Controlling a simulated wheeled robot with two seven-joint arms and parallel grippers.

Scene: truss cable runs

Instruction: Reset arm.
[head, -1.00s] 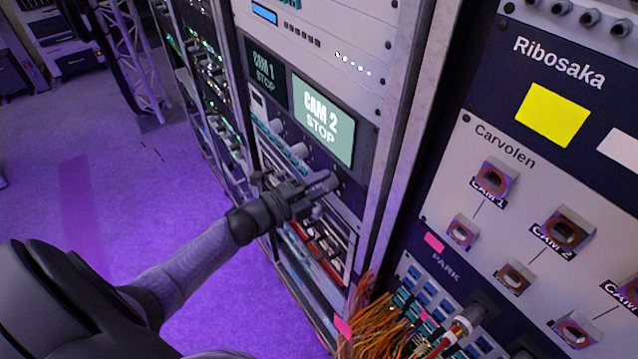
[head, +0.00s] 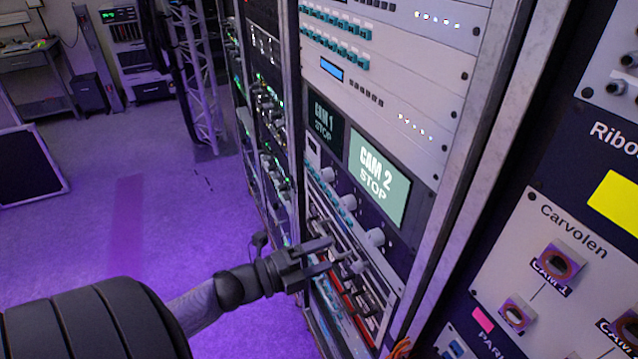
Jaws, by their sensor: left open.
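My left arm reaches in from the lower left. My left gripper (head: 328,262) is open, with its two fingers apart and nothing seen between them. It is in front of the rack's lower panel, below the CAM 2 STOP screen (head: 379,180) and near the grey knobs (head: 347,202). I cannot tell whether the fingertips touch the panel. My right gripper is not in view.
The equipment rack (head: 448,110) stands close on the right of my left gripper. The Carvolen panel (head: 535,240) with its CAM 1 socket (head: 560,262) is farther right. A lattice truss (head: 195,80) stands behind. Purple floor (head: 100,215) at left is open.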

